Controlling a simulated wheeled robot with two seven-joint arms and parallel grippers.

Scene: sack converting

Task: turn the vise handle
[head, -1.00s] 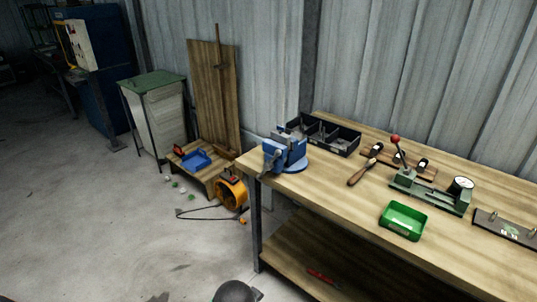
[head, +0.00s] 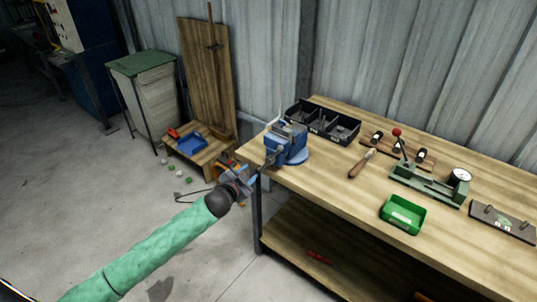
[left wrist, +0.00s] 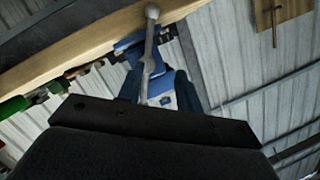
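The blue vise (head: 287,146) is fixed at the left corner of the wooden workbench. Its grey handle (head: 268,158) is on the vise's left, front side and is small in the head view. In the left wrist view the handle (left wrist: 148,50) is a grey bar with a ball end, running down in front of the blue vise body (left wrist: 165,80). My left gripper (head: 250,178) is just off the bench corner, close to the handle. Its two dark fingers (left wrist: 158,88) are apart, with the bar appearing between them; I cannot tell contact. My right gripper is not in view.
The workbench (head: 330,185) holds a black divided bin (head: 342,131), a green tray (head: 404,214), a wooden-handled tool (head: 362,163) and a green fixture with a red-knobbed lever (head: 425,184). A low wooden stand with a blue tray (head: 192,146) is at left. Open floor lies left of the bench.

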